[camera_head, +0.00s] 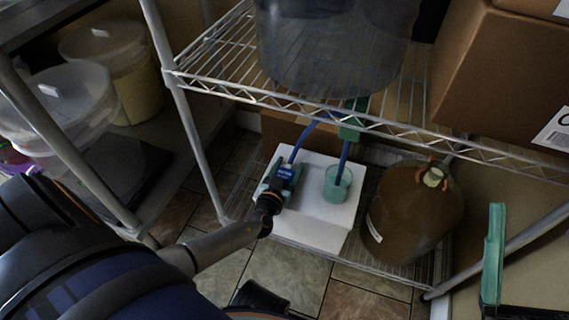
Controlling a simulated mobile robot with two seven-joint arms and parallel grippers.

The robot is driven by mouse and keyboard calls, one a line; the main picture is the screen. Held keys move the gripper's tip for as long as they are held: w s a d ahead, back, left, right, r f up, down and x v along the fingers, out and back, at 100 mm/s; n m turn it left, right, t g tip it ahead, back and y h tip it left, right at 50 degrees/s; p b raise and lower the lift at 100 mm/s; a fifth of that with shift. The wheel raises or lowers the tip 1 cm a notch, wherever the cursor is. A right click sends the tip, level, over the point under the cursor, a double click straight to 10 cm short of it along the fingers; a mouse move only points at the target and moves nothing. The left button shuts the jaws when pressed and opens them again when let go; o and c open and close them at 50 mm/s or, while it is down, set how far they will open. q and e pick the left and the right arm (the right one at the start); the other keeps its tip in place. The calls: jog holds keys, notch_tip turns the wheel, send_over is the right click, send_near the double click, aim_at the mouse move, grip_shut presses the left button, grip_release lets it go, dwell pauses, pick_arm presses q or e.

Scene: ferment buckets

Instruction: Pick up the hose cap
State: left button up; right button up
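My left gripper (284,173) is over the white board on the lower shelf. Teal parts show on both sides of its dark body, spread apart, and I see nothing held. A blue hose (300,142) runs up and back from just behind it. Another blue length (343,163) goes down into a small teal translucent cup (337,184) on the board, right of the gripper. I cannot make out the hose cap; the gripper may hide it. My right gripper (493,255) shows only as one upright teal finger and a dark base at the lower right; its other finger is not visible.
The white board (315,232) lies on the lower shelf. A brown jug (415,212) stands right of it. The wire shelf (225,72) above carries a dark clear bucket (335,45) and cardboard boxes (510,85). A rack post (188,125) stands left. Lidded buckets (65,105) are further left.

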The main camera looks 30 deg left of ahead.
pick_arm(q)
jog(key=c, duration=0.9)
jog(key=shift+o, duration=0.2)
jog(key=shift+r, duration=0.1)
